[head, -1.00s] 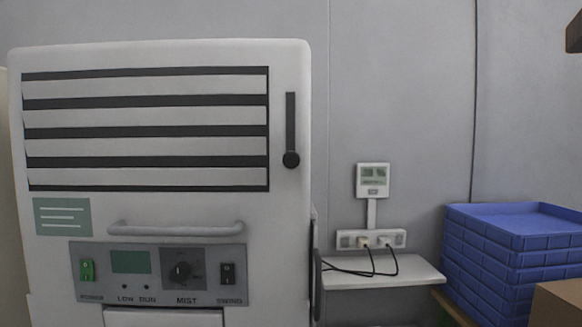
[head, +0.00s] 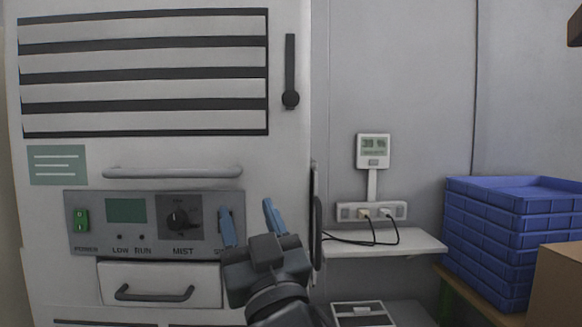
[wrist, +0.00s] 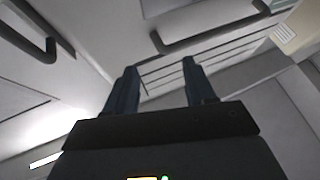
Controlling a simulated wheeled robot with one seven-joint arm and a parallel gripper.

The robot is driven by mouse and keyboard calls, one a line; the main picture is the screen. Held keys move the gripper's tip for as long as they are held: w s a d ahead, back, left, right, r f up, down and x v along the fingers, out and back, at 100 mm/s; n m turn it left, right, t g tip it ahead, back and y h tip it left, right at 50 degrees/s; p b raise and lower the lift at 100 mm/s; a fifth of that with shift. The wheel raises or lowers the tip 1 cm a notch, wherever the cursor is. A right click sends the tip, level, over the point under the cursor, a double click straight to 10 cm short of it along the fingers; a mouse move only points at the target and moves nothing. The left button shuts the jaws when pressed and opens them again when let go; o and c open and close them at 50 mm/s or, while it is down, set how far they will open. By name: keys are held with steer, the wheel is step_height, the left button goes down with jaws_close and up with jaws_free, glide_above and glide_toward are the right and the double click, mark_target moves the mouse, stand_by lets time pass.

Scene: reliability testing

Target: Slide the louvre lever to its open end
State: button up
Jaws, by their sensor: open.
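The louvre lever is a black round knob (head: 290,98) at the lower end of a dark vertical slot (head: 290,58), right of the louvre slats (head: 145,75) on the white cabinet. My gripper (head: 250,222) is open and empty, its two blue-grey fingers pointing up, in front of the control panel's right side. It is well below the knob and a little left of it. It hides most of the swing switch. In the wrist view my gripper (wrist: 157,80) is open with nothing between the fingers; the lever is not clearly seen there.
A grey bar handle (head: 173,172) sticks out below the louvres. The control panel (head: 145,240) and a drawer (head: 150,283) lie lower. To the right are a small shelf (head: 400,243) with cables, blue crates (head: 500,235) and a cardboard box (head: 555,290). The space before the lever is clear.

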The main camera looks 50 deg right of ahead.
mark_target(291, 100)
steer(key=d+r+m+g+h, duration=0.2)
steer(key=d+r+m+h, duration=0.1)
steer(key=r, duration=0.2)
steer(key=d+r+m+g+h, duration=0.2)
steer(key=d+r+m+h, duration=0.1)
steer(key=r, duration=0.3)
steer(key=d+r+m+g+h, duration=0.2)
steer(key=r+m+h, duration=0.1)
steer(key=r, duration=0.3)
steer(key=shift+s+d+h+p, duration=0.35)
steer(key=shift+s+d+h, duration=0.05)
steer(key=shift+h, duration=0.3)
steer(key=shift+w+d+r, duration=0.25)
steer(key=shift+w+d, duration=0.05)
steer(key=shift+d, duration=0.15)
steer(key=shift+c, duration=0.2)
jaws_close()
